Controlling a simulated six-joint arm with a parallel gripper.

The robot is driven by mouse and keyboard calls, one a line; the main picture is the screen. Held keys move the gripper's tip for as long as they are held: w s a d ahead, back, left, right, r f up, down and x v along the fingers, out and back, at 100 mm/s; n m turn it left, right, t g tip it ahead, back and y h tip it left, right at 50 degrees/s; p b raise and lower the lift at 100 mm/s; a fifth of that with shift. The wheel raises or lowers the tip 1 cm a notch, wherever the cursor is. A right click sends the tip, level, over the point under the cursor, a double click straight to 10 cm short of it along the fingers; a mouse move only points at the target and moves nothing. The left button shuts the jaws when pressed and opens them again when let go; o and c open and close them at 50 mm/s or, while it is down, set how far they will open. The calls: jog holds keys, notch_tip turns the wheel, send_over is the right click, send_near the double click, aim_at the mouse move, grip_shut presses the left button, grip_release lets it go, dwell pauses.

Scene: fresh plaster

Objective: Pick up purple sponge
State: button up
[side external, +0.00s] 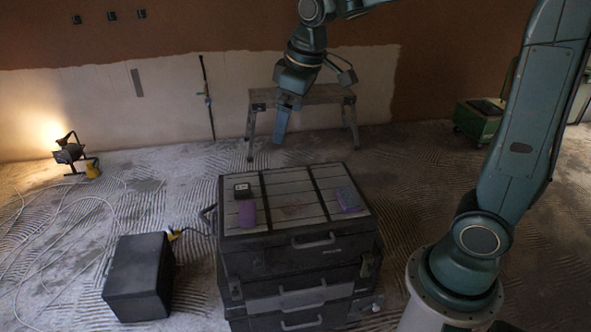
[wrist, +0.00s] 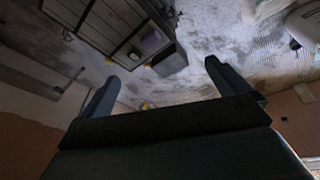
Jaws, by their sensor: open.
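A flat, dull purple slab (side external: 348,200), which looks like the sponge, lies on the right part of the slatted top of a dark drawer chest (side external: 292,180). A plain purple upright piece (side external: 246,213) stands near the left front of the top, and it also shows in the wrist view (wrist: 151,42). I cannot tell for sure which one is the sponge. My gripper (side external: 312,108) is open and empty, high above and behind the chest. Its two fingers (wrist: 160,72) are wide apart in the wrist view, with nothing between them.
A small black box (side external: 242,190) stands just behind the upright purple piece. A black case (side external: 140,277) sits on the floor left of the chest. A trestle bench (side external: 300,97) stands behind, and a lit work lamp (side external: 70,152) is far left. The air above the chest is clear.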

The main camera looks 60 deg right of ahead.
jog(key=w+d+f+n+g, duration=0.2)
jog(key=w+f, duration=0.7)
jog(key=w, duration=0.3)
jog(key=n+g, duration=0.1)
jog(key=n, duration=0.2)
send_over(247, 209)
notch_tip(247, 209, down, 16)
jog(key=shift+a, duration=0.1)
jog(key=shift+f, duration=0.1)
jog(key=shift+f, duration=4.2)
jog(key=shift+f, duration=2.6)
